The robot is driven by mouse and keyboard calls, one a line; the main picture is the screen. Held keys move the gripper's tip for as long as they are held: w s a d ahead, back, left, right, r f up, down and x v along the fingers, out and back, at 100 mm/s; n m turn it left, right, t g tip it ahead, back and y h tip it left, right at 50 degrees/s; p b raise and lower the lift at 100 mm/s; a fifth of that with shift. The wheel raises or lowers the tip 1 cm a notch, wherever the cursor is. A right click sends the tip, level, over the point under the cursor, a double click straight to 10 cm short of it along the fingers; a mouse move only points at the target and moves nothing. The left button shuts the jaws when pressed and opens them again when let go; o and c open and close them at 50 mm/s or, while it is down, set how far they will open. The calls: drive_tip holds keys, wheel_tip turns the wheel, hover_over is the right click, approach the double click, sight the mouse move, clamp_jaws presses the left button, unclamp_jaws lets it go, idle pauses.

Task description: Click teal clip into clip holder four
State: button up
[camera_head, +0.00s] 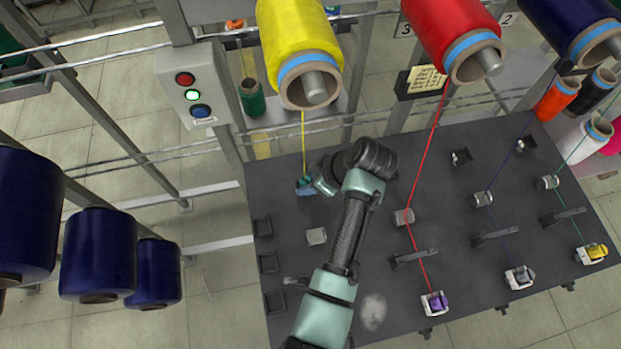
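The teal clip (304,187) shows at the left tip of my gripper (315,182), over the upper left of the dark board. A yellow thread (303,145) runs down to it from the yellow spool (302,50). The clip touches or nearly touches my gripper. The fingers are small and dark here, so I cannot tell whether they are shut on it. I cannot make out clip holder four; my arm covers part of the board's left side.
The dark board (365,285) carries rollers, including a grey one (317,236) left of my arm, and dark levers. Dark brackets (268,263) line its left edge. A red thread (426,145) crosses it right of my arm. A button box (193,95) stands behind.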

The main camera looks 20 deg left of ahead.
drive_tip(key=shift+o, duration=0.8)
drive_tip(key=shift+r, duration=0.1)
drive_tip(key=b+v, duration=0.2)
drive_tip(key=v, duration=1.1)
